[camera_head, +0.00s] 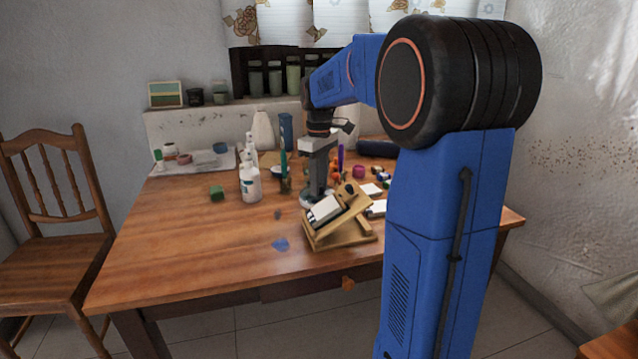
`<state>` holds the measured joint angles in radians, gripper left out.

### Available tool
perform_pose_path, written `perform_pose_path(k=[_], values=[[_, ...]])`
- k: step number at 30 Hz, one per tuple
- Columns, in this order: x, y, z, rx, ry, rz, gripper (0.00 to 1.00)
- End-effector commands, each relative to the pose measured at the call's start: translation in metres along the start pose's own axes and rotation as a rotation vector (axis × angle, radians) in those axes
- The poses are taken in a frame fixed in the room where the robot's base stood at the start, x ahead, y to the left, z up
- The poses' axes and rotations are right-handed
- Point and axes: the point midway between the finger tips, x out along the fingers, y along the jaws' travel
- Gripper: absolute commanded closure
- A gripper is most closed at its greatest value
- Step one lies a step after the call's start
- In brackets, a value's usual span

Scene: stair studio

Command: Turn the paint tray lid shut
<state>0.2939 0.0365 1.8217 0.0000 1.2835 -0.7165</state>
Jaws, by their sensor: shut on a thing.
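My gripper (314,196) points down over the middle of the table, at the far left edge of a small wooden stand with a tilted panel (350,209). It is shut on a pale rounded edge, seemingly the paint tray lid (306,201); the fingers cover most of the contact. A small white tray-like piece with a dark end (325,208) lies slanted on the panel, just in front of the fingers. The lid's hinge and its exact angle are too small to tell.
Paint pots and small white cards (371,190) crowd the right. A blue patch (281,244) marks the front. The table's (180,255) left front is clear.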

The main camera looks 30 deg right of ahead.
Motion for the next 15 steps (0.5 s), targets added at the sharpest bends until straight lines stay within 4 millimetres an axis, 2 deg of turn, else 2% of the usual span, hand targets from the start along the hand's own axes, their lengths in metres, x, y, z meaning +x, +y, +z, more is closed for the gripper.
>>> perform_pose_path(k=[15], values=[[-0.0006,0.0004,-0.0002,-0.084,0.001,0.001,0.98]])
